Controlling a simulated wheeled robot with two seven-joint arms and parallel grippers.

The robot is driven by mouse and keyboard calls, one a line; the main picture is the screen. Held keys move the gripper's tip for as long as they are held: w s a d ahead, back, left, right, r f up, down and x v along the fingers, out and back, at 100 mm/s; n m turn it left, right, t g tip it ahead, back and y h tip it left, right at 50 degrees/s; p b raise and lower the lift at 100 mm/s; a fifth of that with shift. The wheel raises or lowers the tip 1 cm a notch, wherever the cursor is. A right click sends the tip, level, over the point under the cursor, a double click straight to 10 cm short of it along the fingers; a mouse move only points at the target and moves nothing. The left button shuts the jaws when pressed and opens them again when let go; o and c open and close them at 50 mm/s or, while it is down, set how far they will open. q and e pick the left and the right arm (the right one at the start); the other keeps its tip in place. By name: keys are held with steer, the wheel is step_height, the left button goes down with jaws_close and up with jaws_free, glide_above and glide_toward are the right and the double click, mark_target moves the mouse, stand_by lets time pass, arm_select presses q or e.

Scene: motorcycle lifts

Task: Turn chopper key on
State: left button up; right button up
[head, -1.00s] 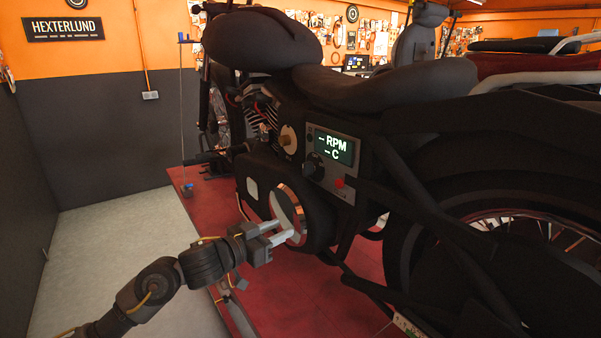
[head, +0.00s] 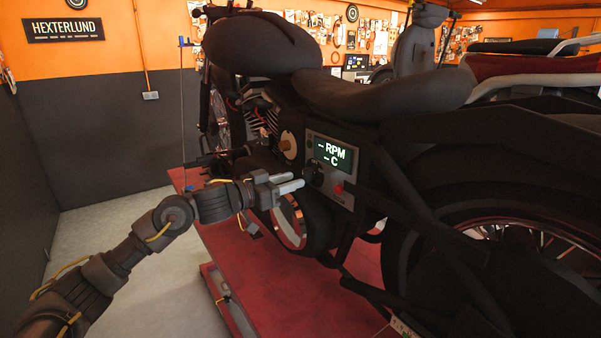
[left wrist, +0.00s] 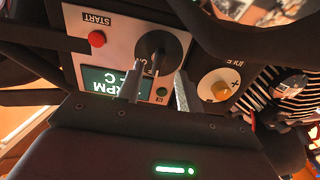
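The black chopper (head: 385,95) stands on a red lift. Its grey control panel (head: 345,200) carries a round black key switch (head: 313,174), partly hidden behind my fingers in the head view. In the left wrist view, the black key switch (left wrist: 165,45) shows upside down with a raised grip in its middle. My left gripper (head: 290,180) is at the panel's lower left. Its fingers (left wrist: 158,70) are apart, empty, and point at the switch from in front; whether they touch it I cannot tell. The display (head: 332,153) reads "-- RPM, -- C". My right gripper is not in view.
A red START button (left wrist: 97,39) sits on one side of the switch and a brass idle knob (left wrist: 221,90) on the other. The red lift platform (head: 290,285) lies under the bike. Grey floor (head: 120,240) is free at left.

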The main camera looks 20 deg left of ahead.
mark_target(303, 177)
arm_select(q)
steer(key=shift+p+x, duration=0.5)
steer(key=shift+x, duration=1.5)
steer(key=shift+c, duration=0.3)
